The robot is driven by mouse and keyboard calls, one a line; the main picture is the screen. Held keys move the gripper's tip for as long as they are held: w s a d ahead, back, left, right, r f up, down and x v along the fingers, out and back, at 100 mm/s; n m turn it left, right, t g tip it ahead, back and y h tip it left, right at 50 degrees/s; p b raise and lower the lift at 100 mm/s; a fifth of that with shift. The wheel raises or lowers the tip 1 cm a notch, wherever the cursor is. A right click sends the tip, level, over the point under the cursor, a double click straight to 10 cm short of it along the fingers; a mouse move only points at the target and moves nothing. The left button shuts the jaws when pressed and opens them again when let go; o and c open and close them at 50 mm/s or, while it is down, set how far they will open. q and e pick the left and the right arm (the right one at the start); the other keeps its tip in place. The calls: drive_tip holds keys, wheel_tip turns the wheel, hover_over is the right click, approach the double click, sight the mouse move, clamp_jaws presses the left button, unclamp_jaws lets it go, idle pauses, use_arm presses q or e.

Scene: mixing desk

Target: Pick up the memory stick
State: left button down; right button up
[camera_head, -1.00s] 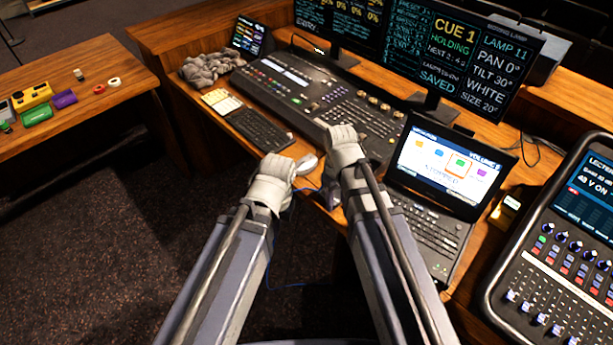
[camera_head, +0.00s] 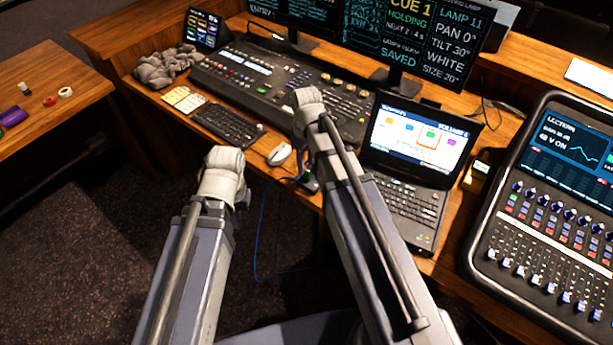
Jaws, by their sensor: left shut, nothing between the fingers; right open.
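I cannot pick out the memory stick for certain. The fingertips of both are hard to make out.
A mouse (camera_head: 279,154), keyboard (camera_head: 228,125), lighting console (camera_head: 275,85) and open laptop (camera_head: 408,205) fill the desk. An audio mixer (camera_head: 548,215) stands at right. A side table (camera_head: 62,105) at left holds small items. A blue cable (camera_head: 257,235) hangs in front.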

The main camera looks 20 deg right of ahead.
sight(307, 170)
drive_tip(key=shift+d+f+b, duration=0.1)
drive_tip(key=shift+f+b, duration=2.5)
drive_tip(key=shift+f, duration=0.05)
drive_tip(key=shift+r, duration=0.1)
drive_tip(key=shift+c, duration=0.3)
clamp_jaws()
